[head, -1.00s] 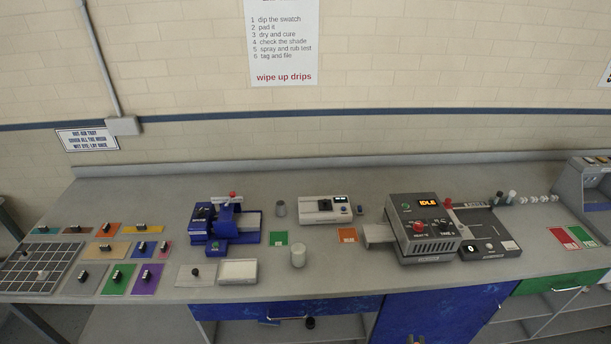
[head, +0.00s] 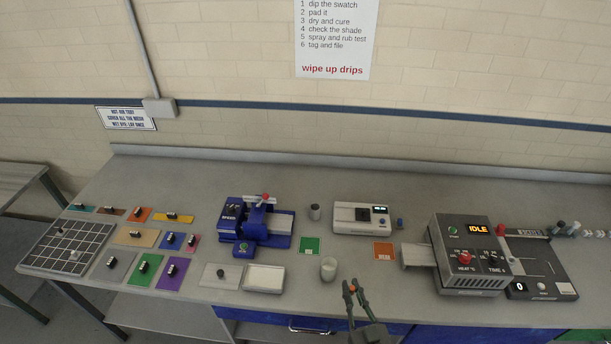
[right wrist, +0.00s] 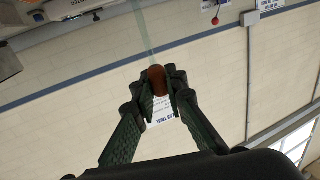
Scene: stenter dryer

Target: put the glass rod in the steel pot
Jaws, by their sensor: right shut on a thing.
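My right gripper (head: 353,288) is at the front edge of the bench, near the lower middle of the head view. In the right wrist view, my right gripper (right wrist: 158,84) is shut on the glass rod (right wrist: 144,32), gripping it at its brown end. The clear, greenish rod sticks out beyond the fingertips; in the head view it is too faint to make out. The steel pot (head: 314,212) is a small grey cup standing upright on the bench, farther back and left of the gripper. Its inside is too small to see. My left gripper is not in view.
A whitish beaker (head: 328,268) stands between my right gripper and the pot. A blue padding machine (head: 258,226) is left of the pot, a white meter (head: 362,217) right of it. The grey heater box (head: 466,255) stands farther right. A green card (head: 309,246) lies before the pot.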

